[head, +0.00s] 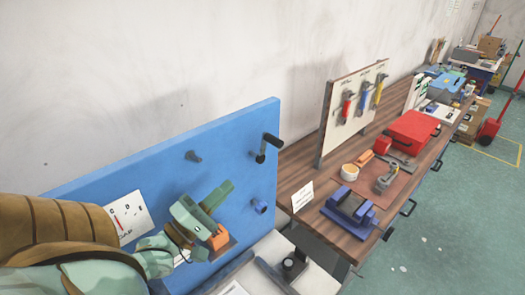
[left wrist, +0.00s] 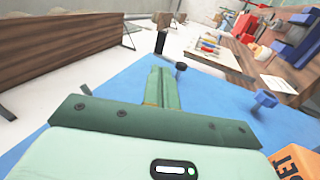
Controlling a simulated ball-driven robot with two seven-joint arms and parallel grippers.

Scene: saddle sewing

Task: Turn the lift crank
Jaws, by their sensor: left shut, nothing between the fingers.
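The black crank (head: 266,147) sticks out from the top right corner of the upright blue panel (head: 110,170) in the head view. My left gripper (head: 222,192) is in front of the panel, below and to the left of the crank and apart from it. Its green fingers (left wrist: 159,86) are together and empty in the left wrist view. Whether the fingers touch the panel cannot be told. My right gripper is not in view.
A dark knob (head: 193,156) and a blue knob (head: 260,206) stick out from the panel near my left gripper. An orange block (head: 219,237) sits just below it. A wooden bench (head: 295,175) with tools stands to the right.

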